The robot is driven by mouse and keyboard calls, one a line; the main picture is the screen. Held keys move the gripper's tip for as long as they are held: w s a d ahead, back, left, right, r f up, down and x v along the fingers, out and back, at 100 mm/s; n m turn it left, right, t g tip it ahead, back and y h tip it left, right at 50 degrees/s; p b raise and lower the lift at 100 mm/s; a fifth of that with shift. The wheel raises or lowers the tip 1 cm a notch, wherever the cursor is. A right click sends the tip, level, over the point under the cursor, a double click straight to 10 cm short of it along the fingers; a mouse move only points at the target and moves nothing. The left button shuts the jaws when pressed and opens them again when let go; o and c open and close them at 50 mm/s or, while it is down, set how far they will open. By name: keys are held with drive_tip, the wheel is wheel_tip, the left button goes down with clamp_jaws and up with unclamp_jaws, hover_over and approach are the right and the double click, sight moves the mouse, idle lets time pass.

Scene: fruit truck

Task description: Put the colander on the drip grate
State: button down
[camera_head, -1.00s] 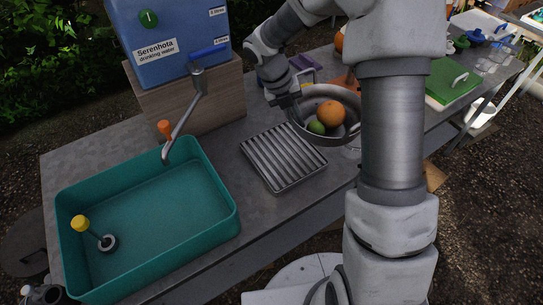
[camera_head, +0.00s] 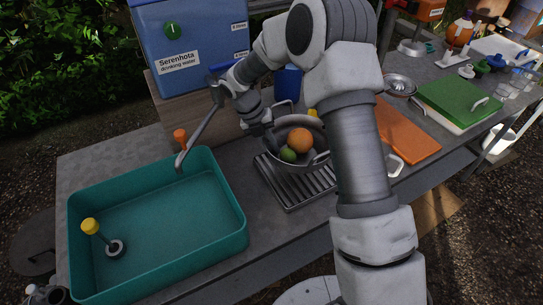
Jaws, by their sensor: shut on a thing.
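The grey metal colander (camera_head: 314,158) is over the right and back part of the drip grate (camera_head: 289,190). It holds an orange (camera_head: 300,140) and a green lime (camera_head: 288,155). My gripper (camera_head: 268,134) is shut on the colander's left rim. The front and left slats of the grate show bare. I cannot tell whether the colander's base touches the grate. My arm covers part of the colander's right side.
A teal basin (camera_head: 156,233) with a yellow-topped plug stands left of the grate. The blue water container (camera_head: 191,45) is behind. An orange board (camera_head: 405,132) and green board (camera_head: 460,103) lie to the right.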

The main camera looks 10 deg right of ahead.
drive_tip(key=shift+f, duration=2)
drive_tip(key=shift+f, duration=0.2)
drive_tip(key=c, duration=1)
unclamp_jaws()
drive_tip(key=shift+o, duration=0.2)
drive_tip(key=shift+a+r, duration=0.15)
drive_tip(key=shift+r, duration=0.45)
drive_tip(key=p+v, duration=0.8)
drive_tip(key=v, duration=0.3)
drive_tip(key=shift+p, duration=0.4)
